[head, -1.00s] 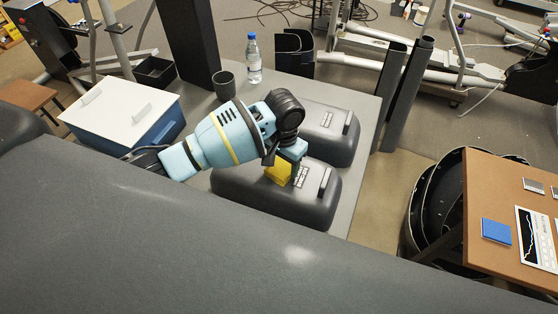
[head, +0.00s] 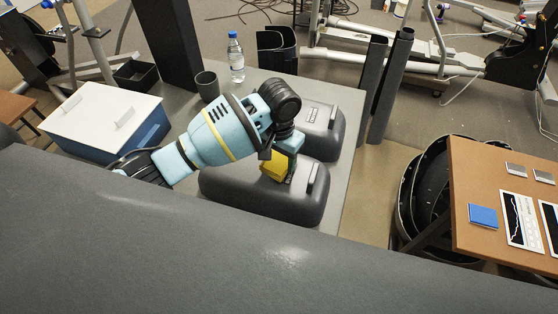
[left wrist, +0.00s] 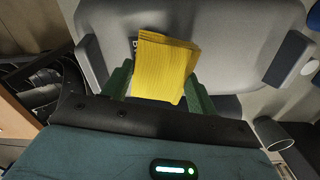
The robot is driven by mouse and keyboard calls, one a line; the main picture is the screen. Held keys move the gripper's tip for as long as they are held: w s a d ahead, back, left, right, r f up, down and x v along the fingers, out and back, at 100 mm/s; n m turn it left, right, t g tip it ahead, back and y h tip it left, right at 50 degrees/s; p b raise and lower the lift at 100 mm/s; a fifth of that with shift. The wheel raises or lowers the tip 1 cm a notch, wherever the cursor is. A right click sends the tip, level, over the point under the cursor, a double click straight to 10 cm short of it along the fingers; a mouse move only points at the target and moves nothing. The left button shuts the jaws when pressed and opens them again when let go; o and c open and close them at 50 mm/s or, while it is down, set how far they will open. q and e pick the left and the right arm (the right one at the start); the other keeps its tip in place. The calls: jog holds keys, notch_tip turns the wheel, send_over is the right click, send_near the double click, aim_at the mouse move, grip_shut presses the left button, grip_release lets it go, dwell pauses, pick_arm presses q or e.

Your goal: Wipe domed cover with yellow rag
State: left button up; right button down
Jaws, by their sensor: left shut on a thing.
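The yellow rag (head: 277,166) is held by my left gripper (head: 284,158) over the nearer dark grey domed cover (head: 240,195). In the left wrist view the rag (left wrist: 165,65) sits between the two green fingers of my left gripper (left wrist: 160,85), against the grey cover (left wrist: 235,35). I cannot tell how firmly the rag touches the cover. A second domed cover (head: 325,140) lies behind the nearer one, partly hidden by my left arm. My right gripper is not in view.
A white-lidded blue box (head: 105,120), a dark cup (head: 207,86) and a water bottle (head: 236,60) stand on the grey table (head: 345,175). Grey tubes (head: 390,85) stand at its right edge. A brown table (head: 470,180) with a blue pad (head: 483,216) is at the right.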

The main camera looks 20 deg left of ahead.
pick_arm(q)
jog(key=shift+r, duration=1.65)
jog(key=shift+r, duration=0.15)
jog(key=shift+r, duration=1.4)
